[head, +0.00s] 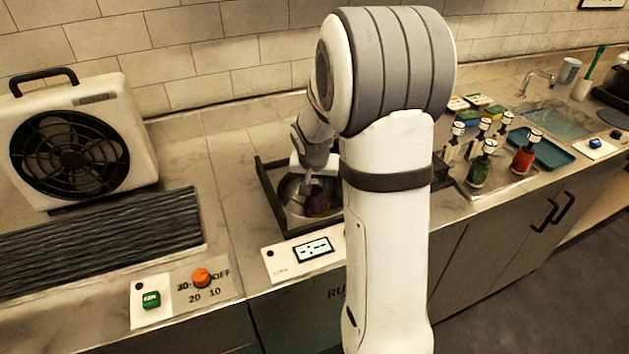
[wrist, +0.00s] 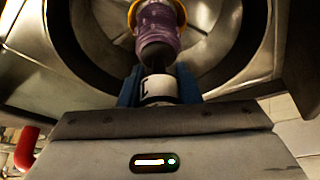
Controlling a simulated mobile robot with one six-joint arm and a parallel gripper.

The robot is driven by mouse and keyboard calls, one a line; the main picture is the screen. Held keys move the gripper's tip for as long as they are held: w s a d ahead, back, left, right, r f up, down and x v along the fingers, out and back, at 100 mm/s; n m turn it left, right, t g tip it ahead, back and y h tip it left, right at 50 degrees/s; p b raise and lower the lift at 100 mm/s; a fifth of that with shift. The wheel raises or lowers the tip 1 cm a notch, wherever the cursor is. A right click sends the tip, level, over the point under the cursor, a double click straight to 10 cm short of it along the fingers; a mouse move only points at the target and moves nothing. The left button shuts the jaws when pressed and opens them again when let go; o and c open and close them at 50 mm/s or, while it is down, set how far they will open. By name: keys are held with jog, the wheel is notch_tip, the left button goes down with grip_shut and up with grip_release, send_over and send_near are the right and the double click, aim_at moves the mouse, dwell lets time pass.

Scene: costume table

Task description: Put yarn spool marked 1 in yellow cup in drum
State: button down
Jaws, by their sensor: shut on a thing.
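My gripper (wrist: 158,76) is shut on the white, black-marked top of a purple yarn spool (wrist: 158,22); the mark is only partly readable. A yellow ring, seemingly a cup (wrist: 181,12), surrounds the spool's far end, partly cut off by the frame edge. Both are inside or over the metal drum (wrist: 215,60), whose curved walls surround them. In the head view my gripper (head: 305,182) reaches down into the drum (head: 288,189), and the purple spool (head: 317,203) shows low in it. My arm hides the drum's right side. I cannot tell whether the cup touches the drum floor.
A dark frame (head: 268,201) surrounds the drum, with a display panel (head: 314,250) in front. Several white-topped spools, including green (head: 480,170) and red (head: 524,158) ones, stand to the right near a blue tray (head: 548,147). A fan (head: 75,150) stands left.

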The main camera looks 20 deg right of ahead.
jog(key=shift+f, duration=0.35)
jog(key=shift+f+b, duration=0.3)
jog(key=shift+b, duration=0.2)
dwell(0.3)
jog(key=c, duration=1)
grip_release()
jog(key=shift+o, duration=0.5)
jog(key=o, duration=0.3)
jog(key=shift+r, duration=0.1)
jog(key=shift+r+p, duration=2.1)
jog(key=shift+r, duration=1.3)
